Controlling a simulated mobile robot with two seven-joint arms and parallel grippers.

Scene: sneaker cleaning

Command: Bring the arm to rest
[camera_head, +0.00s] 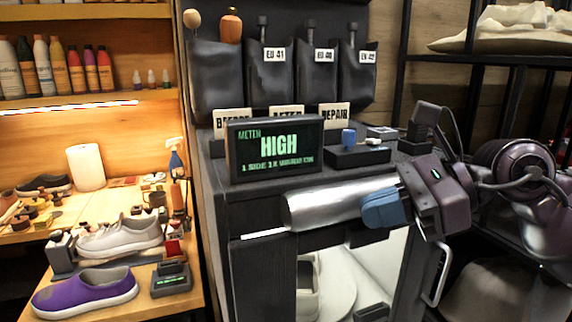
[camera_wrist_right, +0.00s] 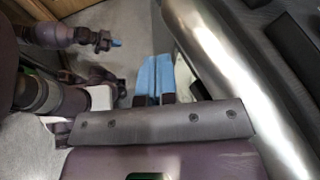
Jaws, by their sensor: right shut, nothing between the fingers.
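My right gripper (camera_head: 382,208) has blue fingertips and a purple body. In the head view it is in front of a dark cabinet (camera_head: 215,205), beside the right part of a silver cylinder (camera_head: 335,203) on the cabinet's front. In the right wrist view its blue fingers (camera_wrist_right: 154,80) are together with nothing between them, and the silver cylinder (camera_wrist_right: 235,90) runs down the right side. My left gripper does not show in the head view. An arm with a small blue tip (camera_wrist_right: 116,43) shows at the upper left of the wrist view.
A display reading HIGH (camera_head: 277,147) stands on the cabinet. A small tray (camera_head: 345,156) with a blue piece is beside it. A lit opening (camera_head: 385,265) with a white shoe is below. A bench at left holds a purple shoe (camera_head: 85,292) and a white sneaker (camera_head: 120,236).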

